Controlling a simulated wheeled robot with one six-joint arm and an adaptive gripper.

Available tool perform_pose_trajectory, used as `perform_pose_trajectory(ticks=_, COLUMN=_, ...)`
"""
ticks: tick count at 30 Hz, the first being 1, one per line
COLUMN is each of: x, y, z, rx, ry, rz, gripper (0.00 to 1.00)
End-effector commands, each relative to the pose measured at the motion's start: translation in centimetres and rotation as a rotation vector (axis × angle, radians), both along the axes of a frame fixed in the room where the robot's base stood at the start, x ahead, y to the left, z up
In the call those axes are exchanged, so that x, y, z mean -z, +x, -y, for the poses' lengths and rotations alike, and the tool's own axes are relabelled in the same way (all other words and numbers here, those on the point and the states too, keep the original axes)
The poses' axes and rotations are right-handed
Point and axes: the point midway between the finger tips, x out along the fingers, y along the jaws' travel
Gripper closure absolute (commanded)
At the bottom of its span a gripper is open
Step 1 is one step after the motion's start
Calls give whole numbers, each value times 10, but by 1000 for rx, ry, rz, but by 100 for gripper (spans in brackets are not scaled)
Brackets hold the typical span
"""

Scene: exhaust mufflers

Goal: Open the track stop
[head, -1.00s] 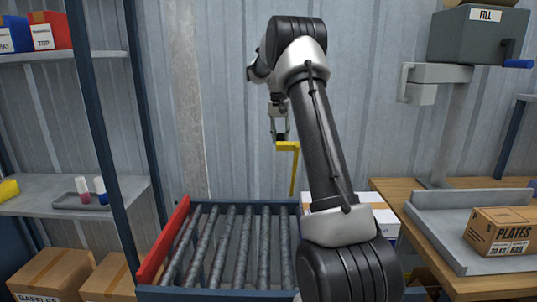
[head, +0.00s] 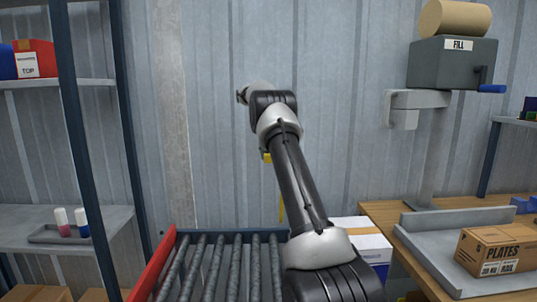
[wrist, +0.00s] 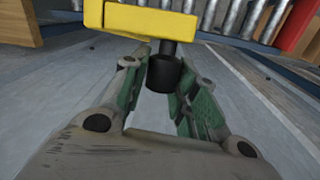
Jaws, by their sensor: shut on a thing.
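The yellow track stop shows in the wrist view as a yellow block (wrist: 150,20) with a black knob (wrist: 163,77) on a short stem below it. My gripper (wrist: 165,70) has one green-padded finger on each side of the knob and is shut on it. In the head view, only slivers of the yellow part (head: 281,208) show beside my arm, in front of the corrugated wall. My arm hides my gripper and the knob there.
The roller track (head: 222,268) with a red left rail (head: 153,262) lies at the bottom middle. Shelves (head: 75,225) stand at the left. A wooden bench with a carton (head: 500,247) and a grey fill unit (head: 452,65) stand at the right. A white box (head: 360,240) stands behind my arm.

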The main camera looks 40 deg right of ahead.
Motion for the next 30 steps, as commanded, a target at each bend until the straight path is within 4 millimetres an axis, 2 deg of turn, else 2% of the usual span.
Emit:
perform_pose_trajectory(ticks=5, x=3, y=2, z=-3, rx=-2, ry=4, rz=1, gripper=100)
perform_pose_trajectory(ticks=6, x=3, y=2, z=-3, rx=-2, ry=4, rz=1, gripper=68)
perform_pose_trajectory(ticks=9, x=2, y=2, z=-3, rx=-1, ry=4, rz=1, gripper=50)
perform_pose_trajectory(ticks=22, x=1, y=-3, z=-4, rx=-1, ry=1, rz=0, gripper=50)
perform_pose_trajectory(ticks=30, x=4, y=-32, z=-26, rx=-2, ry=1, rz=-2, gripper=50)
